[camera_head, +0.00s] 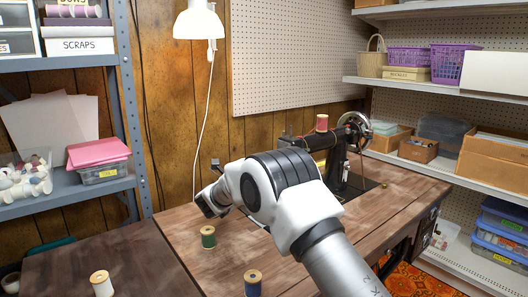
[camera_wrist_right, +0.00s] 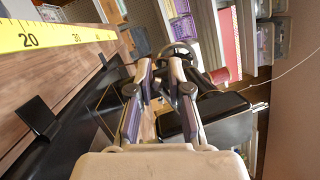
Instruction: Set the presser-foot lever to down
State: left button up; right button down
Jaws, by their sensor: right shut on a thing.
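The black sewing machine (camera_head: 338,168) stands on the wooden table, its needle end hidden behind my right arm in the head view. Its dark body also shows in the right wrist view (camera_wrist_right: 205,118), close beside the fingers. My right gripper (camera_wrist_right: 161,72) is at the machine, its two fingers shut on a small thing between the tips. That thing looks to be the presser-foot lever, but it is mostly hidden, and its up or down position cannot be told. My left gripper is not in view.
A red spool (camera_head: 322,122) sits on top of the machine, near the handwheel (camera_head: 355,130). A green spool (camera_head: 208,237), a blue spool (camera_head: 253,283) and a cream spool (camera_head: 102,284) stand in front. A yellow tape (camera_wrist_right: 55,37) lies along the table. Shelves flank both sides.

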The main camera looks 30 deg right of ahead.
jog(key=n+p, duration=0.2)
jog(key=p, duration=0.1)
jog(key=s+f+n+y+p, duration=0.1)
jog(key=n+p, duration=0.2)
jog(key=s+f+n+y+p, duration=0.1)
jog(key=n+p, duration=0.2)
jog(key=shift+d+f, duration=0.1)
jog(key=shift+f, duration=0.15)
jog(key=shift+s+f+n+y+p, duration=0.25)
jog(key=shift+n+p, duration=0.35)
jog(key=shift+s+f+n+y+p, duration=0.2)
jog(key=shift+f+n+y+p, duration=0.05)
jog(key=shift+n+p, duration=0.35)
jog(key=c, duration=1.1)
grip_release()
jog(key=shift+d, duration=0.15)
jog(key=v, duration=1.2)
jog(key=shift+r, duration=0.1)
